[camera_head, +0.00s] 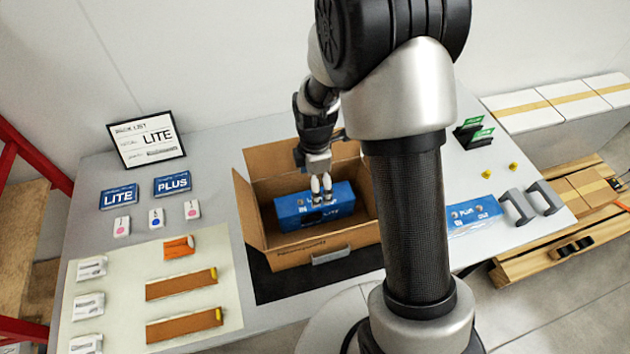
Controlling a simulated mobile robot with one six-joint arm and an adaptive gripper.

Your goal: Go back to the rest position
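My gripper (321,197) points down into an open cardboard carton (315,252) at the middle of the table. Its fingertips are close together at the top of a blue LITE unit (292,215), which lies inside the carton. I cannot tell whether the fingers touch the unit, hold part of it or stand just above it. My arm rises from the front right and bends over the carton, covering part of the carton's right side.
A second blue unit (470,217) and grey handles (520,206) are right of my arm. A framed LITE sign (146,140), LITE and PLUS cards (172,184), and a pale mat (118,300) with brown parts and white packets are left. White boxes (560,101) stand far right.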

